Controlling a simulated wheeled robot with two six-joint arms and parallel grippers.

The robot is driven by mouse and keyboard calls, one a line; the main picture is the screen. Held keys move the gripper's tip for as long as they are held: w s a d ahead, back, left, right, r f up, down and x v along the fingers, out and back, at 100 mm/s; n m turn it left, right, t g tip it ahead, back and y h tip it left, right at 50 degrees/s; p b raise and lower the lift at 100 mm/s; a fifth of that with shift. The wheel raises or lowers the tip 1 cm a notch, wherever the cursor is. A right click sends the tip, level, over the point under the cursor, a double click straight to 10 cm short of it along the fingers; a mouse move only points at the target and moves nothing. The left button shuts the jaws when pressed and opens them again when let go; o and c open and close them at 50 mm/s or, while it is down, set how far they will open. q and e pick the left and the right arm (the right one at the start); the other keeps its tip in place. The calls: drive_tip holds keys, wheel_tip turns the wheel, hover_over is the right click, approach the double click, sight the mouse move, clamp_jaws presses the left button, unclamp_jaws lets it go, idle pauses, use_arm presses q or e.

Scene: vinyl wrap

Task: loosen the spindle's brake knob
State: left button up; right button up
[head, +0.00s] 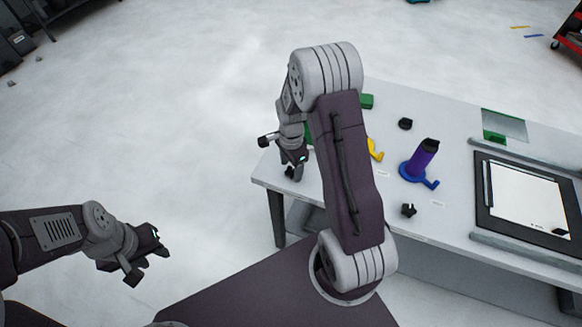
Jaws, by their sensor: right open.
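A purple roll (422,160) stands upright on a blue base (414,175) with a side arm, on the table. A black cap or knob (430,145) is on its top. A yellow hooked part (375,150) shows partly behind my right arm; a green piece beside it is mostly hidden. I cannot tell which part is the brake knob. My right gripper (293,166) is open over the table's left end, with a small dark thing (289,172) close to it. My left gripper (146,264) looks open and empty over the floor, left of the table.
Loose black parts (405,124) and (408,210) lie on the table (455,215). A black-framed white panel (527,197) lies at right between grey rails. A green-edged plate (503,125) is behind it. A green block (367,101) is at the back edge.

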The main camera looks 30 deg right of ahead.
drive_tip(key=shift+s+f, duration=0.1)
drive_tip(key=shift+f, duration=0.25)
clamp_jaws()
